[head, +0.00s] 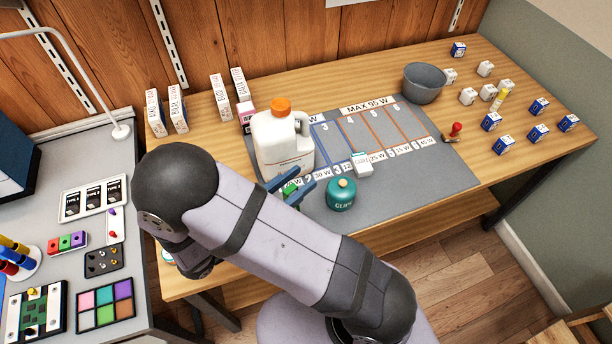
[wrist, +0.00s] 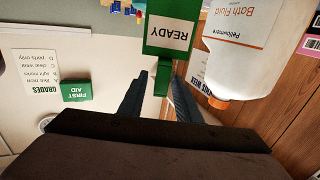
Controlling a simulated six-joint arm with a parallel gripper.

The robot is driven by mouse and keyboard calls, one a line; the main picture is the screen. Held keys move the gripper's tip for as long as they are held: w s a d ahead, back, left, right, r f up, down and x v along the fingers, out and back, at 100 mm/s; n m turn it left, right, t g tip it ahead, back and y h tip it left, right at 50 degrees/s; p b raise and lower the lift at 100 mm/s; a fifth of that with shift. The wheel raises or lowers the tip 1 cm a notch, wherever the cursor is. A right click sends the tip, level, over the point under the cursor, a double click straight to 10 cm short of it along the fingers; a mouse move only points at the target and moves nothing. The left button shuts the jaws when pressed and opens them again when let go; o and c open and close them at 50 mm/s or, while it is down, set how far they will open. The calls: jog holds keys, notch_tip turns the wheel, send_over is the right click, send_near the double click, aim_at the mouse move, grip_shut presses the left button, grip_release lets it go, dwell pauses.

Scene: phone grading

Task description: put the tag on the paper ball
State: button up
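The tag (wrist: 170,30) is a green card reading READY, upside down in the wrist view, with a narrow green stem. My gripper (wrist: 162,80) has one finger on each side of that stem. Whether both fingers press on it, I cannot tell. In the head view my gripper (head: 291,187) is low over the grey mat, just in front of the white jug, with a bit of the green tag (head: 290,188) showing between the fingers.
The white jug with an orange cap (head: 283,140) stands close beside my gripper. A grey bowl (head: 424,84) stands farther back. The grey mat (head: 420,180) has free room at right.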

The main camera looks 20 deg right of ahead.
jog(key=b+v, duration=0.2)
jog(key=v, duration=0.6)
jog(key=shift+a, duration=0.2)
jog(key=shift+s, duration=0.1)
